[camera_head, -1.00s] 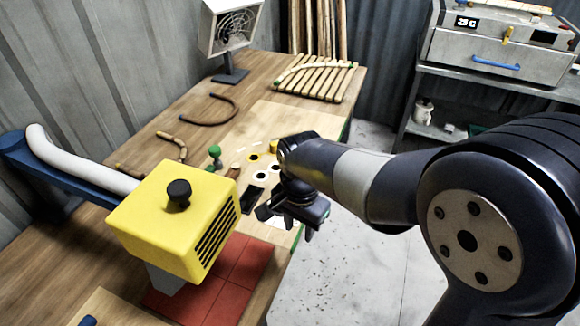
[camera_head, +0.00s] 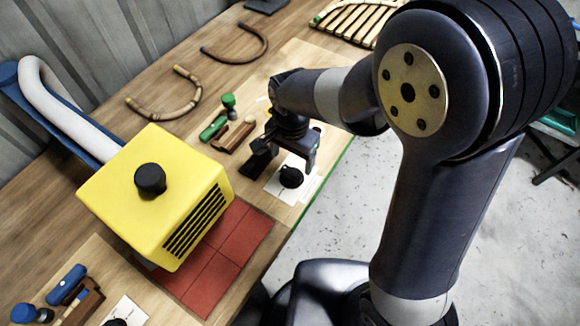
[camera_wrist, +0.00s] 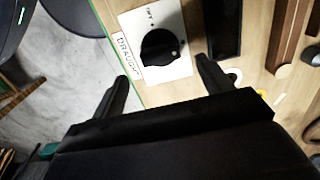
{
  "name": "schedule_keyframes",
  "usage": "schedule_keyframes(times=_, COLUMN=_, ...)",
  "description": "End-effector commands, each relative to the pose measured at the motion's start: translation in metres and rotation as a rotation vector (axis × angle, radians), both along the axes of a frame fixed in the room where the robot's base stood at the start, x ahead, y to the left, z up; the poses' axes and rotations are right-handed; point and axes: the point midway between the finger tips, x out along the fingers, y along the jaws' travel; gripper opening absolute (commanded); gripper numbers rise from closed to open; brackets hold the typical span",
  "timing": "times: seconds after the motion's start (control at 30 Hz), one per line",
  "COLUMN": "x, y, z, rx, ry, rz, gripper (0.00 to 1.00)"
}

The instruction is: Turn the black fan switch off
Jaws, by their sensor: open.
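A black rotary switch (camera_head: 291,177) sits on a white plate on the workbench, near its green-edged side. In the wrist view the same black knob (camera_wrist: 160,47) has a small light mark on its right side. The label beside it reads roughly "DRAUGHT"; smaller lettering above the knob is hard to read. My gripper (camera_head: 289,157) is low over the bench beside the switch. In the wrist view my gripper (camera_wrist: 162,72) is open and empty, its two fingers either side of the knob's near side, not closed on it.
A yellow slotted box (camera_head: 155,200) with its own black top knob stands left, on red tiles (camera_head: 234,240), with a white hose (camera_head: 65,105) behind. Green-handled and wooden tools (camera_head: 235,133) lie near my gripper. Bent rattan pieces (camera_head: 165,95) lie farther back. Open floor is right.

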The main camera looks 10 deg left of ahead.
Motion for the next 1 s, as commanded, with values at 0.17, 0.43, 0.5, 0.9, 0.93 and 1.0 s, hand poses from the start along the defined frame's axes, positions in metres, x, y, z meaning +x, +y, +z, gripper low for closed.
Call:
schedule_keyframes(times=0.17, x=-0.001, y=-0.001, z=-0.032, rx=-0.003, ry=0.003, rz=0.0, gripper=0.75)
schedule_keyframes(times=0.43, x=0.0, y=0.0, z=-0.054, rx=0.0, ry=0.0, rz=0.0, gripper=0.75)
schedule_keyframes(times=0.5, x=0.0, y=0.0, z=-0.055, rx=0.0, ry=0.0, rz=0.0, gripper=0.75)
schedule_keyframes(times=0.9, x=0.0, y=0.0, z=-0.056, rx=0.001, ry=0.0, rz=0.0, gripper=0.61)
schedule_keyframes(times=0.93, x=0.0, y=0.0, z=-0.056, rx=0.001, ry=0.0, rz=0.0, gripper=0.58)
schedule_keyframes(times=1.0, x=0.0, y=0.0, z=-0.056, rx=0.001, ry=0.0, rz=0.0, gripper=0.52)
